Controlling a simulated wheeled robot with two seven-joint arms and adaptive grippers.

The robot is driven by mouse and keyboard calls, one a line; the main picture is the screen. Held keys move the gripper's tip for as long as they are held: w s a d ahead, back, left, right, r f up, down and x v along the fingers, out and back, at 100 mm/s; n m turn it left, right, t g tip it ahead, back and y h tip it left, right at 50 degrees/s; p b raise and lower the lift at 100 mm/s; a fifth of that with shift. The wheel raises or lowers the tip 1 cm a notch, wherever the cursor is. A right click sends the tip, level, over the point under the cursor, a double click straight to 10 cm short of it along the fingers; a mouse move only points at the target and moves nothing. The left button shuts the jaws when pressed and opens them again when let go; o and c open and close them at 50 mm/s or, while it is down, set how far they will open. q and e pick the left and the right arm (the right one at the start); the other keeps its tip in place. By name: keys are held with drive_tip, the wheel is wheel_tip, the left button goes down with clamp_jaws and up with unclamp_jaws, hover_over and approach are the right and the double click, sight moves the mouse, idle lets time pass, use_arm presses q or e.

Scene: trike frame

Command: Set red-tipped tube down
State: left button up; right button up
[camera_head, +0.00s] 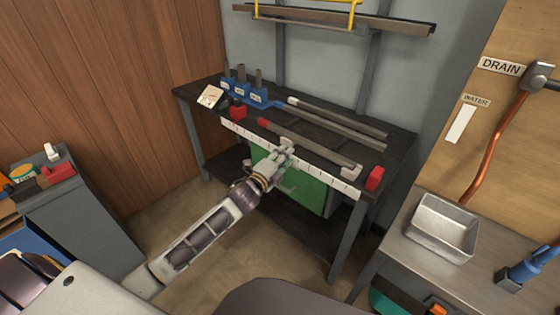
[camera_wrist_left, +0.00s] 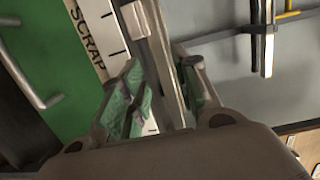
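The red-tipped tube (camera_head: 318,152) is a long grey tube along the front of the dark workbench, just behind the white ruler strip. Its red tip (camera_head: 262,122) is at the left end, and its right end is near a pale block. My left gripper (camera_head: 286,149) is at the bench's front edge, around the tube's middle. In the left wrist view, a grey tube (camera_wrist_left: 161,50) runs between the green-padded fingers (camera_wrist_left: 163,98). The fingers look spread, with a gap showing on the left side of the tube. My right gripper is not in view.
Two more tubes (camera_head: 335,122) lie farther back on the bench. A blue holder (camera_head: 240,92) stands at the back left. A red block (camera_head: 238,112) and another red block (camera_head: 375,178) sit near the ruler's ends. A green panel (camera_head: 307,190) hangs below. A metal sink (camera_head: 443,228) is at right.

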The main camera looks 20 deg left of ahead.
use_arm(q)
drive_tip(key=shift+s+a, duration=0.25)
drive_tip(key=shift+s, duration=1)
drive_tip(key=s+a+f+n+g+y, duration=0.1)
drive_tip(key=s+f+n+g+y, duration=0.25)
drive_tip(key=f, duration=0.95)
drive_tip(key=s+a+f+n+g, duration=0.25)
drive_tip(key=s+f+n, duration=0.3)
drive_tip(key=f, duration=0.65)
drive_tip(key=s+d+f+n+g, duration=0.3)
drive_tip(key=s+f+n+g, duration=0.1)
drive_tip(key=s+f, duration=0.6)
drive_tip(key=s+d+f+n+g, duration=0.3)
drive_tip(key=s+f+n+g, duration=0.1)
drive_tip(key=s+f, duration=0.7)
drive_tip(key=s+g, duration=0.1)
drive_tip(key=s, duration=0.1)
drive_tip(key=shift+s+d+f+n, duration=0.15)
drive_tip(key=shift+s+f+n, duration=0.15)
drive_tip(key=shift+s+n, duration=0.1)
